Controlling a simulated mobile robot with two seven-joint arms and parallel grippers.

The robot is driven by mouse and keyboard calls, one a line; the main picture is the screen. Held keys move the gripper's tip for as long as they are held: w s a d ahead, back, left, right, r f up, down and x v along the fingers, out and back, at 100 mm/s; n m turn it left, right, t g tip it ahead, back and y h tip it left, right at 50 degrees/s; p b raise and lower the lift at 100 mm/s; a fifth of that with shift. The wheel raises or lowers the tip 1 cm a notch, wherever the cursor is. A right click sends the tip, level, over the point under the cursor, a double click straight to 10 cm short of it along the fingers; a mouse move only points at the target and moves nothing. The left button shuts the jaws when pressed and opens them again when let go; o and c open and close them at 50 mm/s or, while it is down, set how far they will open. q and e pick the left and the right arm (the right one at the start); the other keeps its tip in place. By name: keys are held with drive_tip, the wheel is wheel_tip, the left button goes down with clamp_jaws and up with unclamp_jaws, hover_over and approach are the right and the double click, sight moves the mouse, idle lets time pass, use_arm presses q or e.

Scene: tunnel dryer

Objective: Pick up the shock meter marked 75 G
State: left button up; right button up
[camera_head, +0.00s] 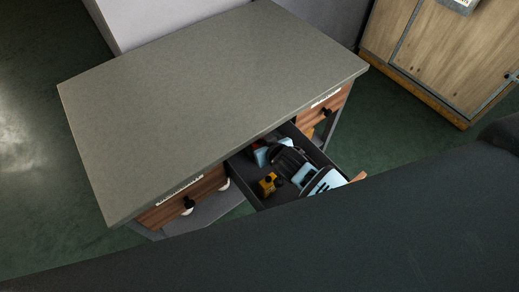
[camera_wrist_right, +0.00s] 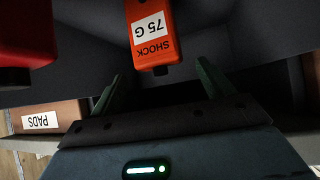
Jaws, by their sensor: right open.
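The orange shock meter (camera_wrist_right: 150,32) shows at the top middle of the right wrist view. Nothing is between the fingers. In the head view my right gripper (camera_head: 290,162) is at the open drawer (camera_head: 283,203); I cannot clearly make out the 75 G meter there. My left gripper is not in view.
A red object (camera_wrist_right: 25,35) lies left of the meter in the right wrist view. A yellow object (camera_head: 269,184) sits in the drawer. A drawer front labelled PADS (camera_wrist_right: 45,119) is nearby. The grey worktop (camera_head: 200,90) is bare. A wooden cabinet (camera_head: 440,50) stands at the right.

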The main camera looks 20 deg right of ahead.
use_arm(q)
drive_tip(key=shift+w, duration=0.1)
use_arm(e)
drive_tip(key=shift+w, duration=0.1)
drive_tip(key=shift+c, duration=0.9)
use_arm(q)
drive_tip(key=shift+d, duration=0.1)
use_arm(e)
drive_tip(key=c, duration=1.2)
drive_tip(key=s+d+r, duration=0.1)
drive_tip(key=s, duration=0.6)
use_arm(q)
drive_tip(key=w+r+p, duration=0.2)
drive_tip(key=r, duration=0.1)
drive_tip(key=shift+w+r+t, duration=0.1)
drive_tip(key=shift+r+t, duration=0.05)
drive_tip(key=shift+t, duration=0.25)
use_arm(e)
drive_tip(key=r, duration=1.4)
drive_tip(key=shift+s+d, duration=0.1)
drive_tip(key=shift+s, duration=0.3)
